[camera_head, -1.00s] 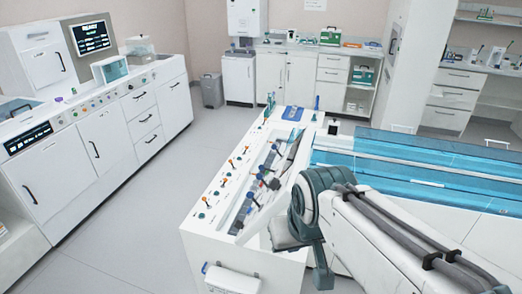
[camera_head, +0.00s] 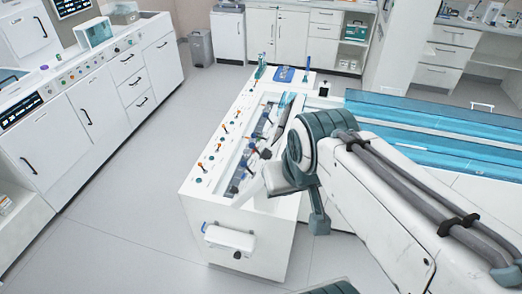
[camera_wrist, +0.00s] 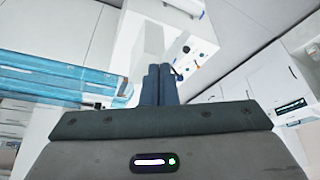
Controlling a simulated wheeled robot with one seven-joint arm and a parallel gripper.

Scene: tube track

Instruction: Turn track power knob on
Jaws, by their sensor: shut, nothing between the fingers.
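A white bench (camera_head: 265,235) stands in the middle of the head view. Its left top strip carries a row of small orange and dark knobs or levers (camera_head: 218,147); I cannot tell which is the track power knob. In the wrist view, my gripper (camera_wrist: 158,70) points toward the bench with its two dark fingers together and empty. Part of the control panel (camera_wrist: 205,40) shows just right of the fingertips, with a dark knob (camera_wrist: 186,49) close to them. I see no clear contact. My arm hides part of the bench top in the head view.
Blue transparent track covers (camera_head: 430,118) run to the right of the bench. A white box (camera_head: 229,238) sticks out from the bench's front. White cabinets (camera_head: 100,100) line the left wall. The grey floor (camera_head: 130,215) between them is clear.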

